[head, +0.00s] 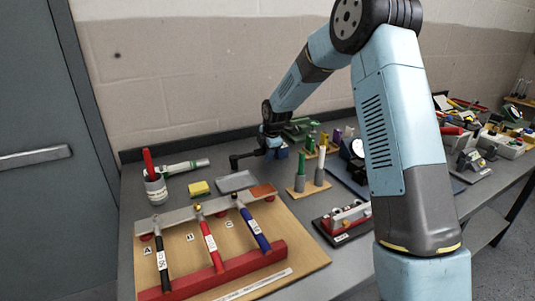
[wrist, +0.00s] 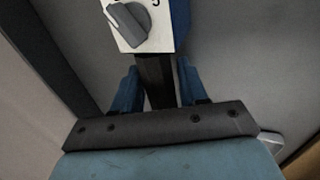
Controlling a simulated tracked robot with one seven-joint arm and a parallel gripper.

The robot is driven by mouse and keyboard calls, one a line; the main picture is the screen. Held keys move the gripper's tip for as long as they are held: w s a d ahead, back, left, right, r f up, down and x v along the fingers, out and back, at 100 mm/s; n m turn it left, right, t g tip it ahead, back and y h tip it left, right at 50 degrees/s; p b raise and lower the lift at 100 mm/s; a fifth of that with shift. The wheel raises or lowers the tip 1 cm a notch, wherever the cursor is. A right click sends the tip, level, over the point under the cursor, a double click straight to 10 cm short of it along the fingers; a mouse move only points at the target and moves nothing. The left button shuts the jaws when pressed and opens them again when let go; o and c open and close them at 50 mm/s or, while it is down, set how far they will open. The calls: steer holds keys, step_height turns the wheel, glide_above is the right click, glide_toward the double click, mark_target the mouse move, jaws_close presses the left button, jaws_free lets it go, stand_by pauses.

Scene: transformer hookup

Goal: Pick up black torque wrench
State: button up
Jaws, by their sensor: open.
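The black torque wrench (head: 161,265) lies tilted on the wooden rack at the far left in the head view, its handle toward the front and its head on the grey rear rail. A white label is on its handle. My gripper (head: 272,143) is well behind and to the right of it, small and partly hard to make out. In the wrist view my gripper (wrist: 158,82) shows two blue fingers, apart, with a dark bar between them. I cannot tell whether the bar touches the fingers. The black wrench is not in the wrist view.
A red wrench (head: 210,245) and a blue wrench (head: 253,228) lie beside it on the wooden board (head: 305,262). A cup (head: 156,189), yellow block (head: 199,188) and grey tray (head: 237,181) stand behind. A knobbed box (wrist: 145,25) is close ahead in the wrist view.

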jaws_close()
steer(key=shift+r, duration=0.1)
stand_by(0.4)
steer(key=shift+r, duration=0.55)
steer(key=s+d+r, duration=0.6)
steer(key=s+r, duration=0.6)
steer(key=shift+s, duration=0.3)
